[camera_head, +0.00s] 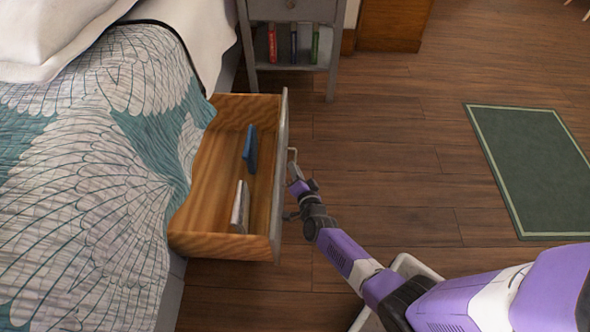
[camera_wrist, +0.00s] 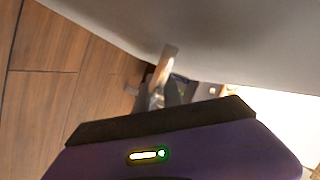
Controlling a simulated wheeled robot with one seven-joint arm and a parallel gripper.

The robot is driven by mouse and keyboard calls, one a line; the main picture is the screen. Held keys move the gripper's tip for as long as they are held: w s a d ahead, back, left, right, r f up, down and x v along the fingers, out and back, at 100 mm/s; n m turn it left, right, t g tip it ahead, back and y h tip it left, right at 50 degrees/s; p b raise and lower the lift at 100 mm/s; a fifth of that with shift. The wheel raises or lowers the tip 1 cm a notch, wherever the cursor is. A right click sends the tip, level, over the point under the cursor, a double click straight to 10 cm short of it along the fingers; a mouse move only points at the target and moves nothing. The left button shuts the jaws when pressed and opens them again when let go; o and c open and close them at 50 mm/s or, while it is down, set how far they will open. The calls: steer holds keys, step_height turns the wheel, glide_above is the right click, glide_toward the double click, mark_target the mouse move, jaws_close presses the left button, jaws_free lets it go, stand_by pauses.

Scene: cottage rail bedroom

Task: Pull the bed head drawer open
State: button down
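The bed drawer (camera_head: 228,245) stands pulled out from under the side of the bed, its inside in clear view. It holds a blue book (camera_head: 250,149) and a pale book (camera_head: 240,207). A thin metal handle (camera_head: 292,154) sticks out from the drawer's front panel (camera_head: 281,175). My gripper (camera_head: 297,187) is at the middle of this handle, outside the front panel. The wrist view shows the pale panel close above the gripper (camera_wrist: 165,85). The fingers are small and partly hidden, so I cannot tell whether they are closed around the handle.
The bed with its patterned quilt (camera_head: 90,150) fills the left. A grey nightstand (camera_head: 333,60) with several books on its shelf stands beyond the drawer. A green rug (camera_head: 530,165) lies at the right. The wooden floor (camera_head: 400,140) between drawer and rug is clear.

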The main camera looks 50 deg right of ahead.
steer(key=c, duration=1.5)
jaws_free()
steer(key=shift+p+v, duration=2.05)
steer(key=shift+v, duration=1.9)
steer(key=s+a+r+n+t+y, duration=0.1)
steer(key=s+a+r+n+y, duration=0.2)
steer(key=s+a+r+n, duration=0.5)
steer(key=s+a+r+n+t+y, duration=0.1)
steer(key=s+a+r+n+y, duration=0.2)
steer(key=s+a+r+n, duration=0.6)
steer(key=s+a+r+n+y+p, duration=0.1)
steer(key=s+r, duration=0.4)
steer(key=r, duration=0.4)
steer(key=s+a+r+y+p, duration=0.1)
steer(key=s+r, duration=0.3)
steer(key=r, duration=0.4)
step_height(320, 180, up, 29)
steer(key=p, duration=2.8)
steer(key=shift+r+p, duration=0.2)
steer(key=shift+p, duration=0.2)
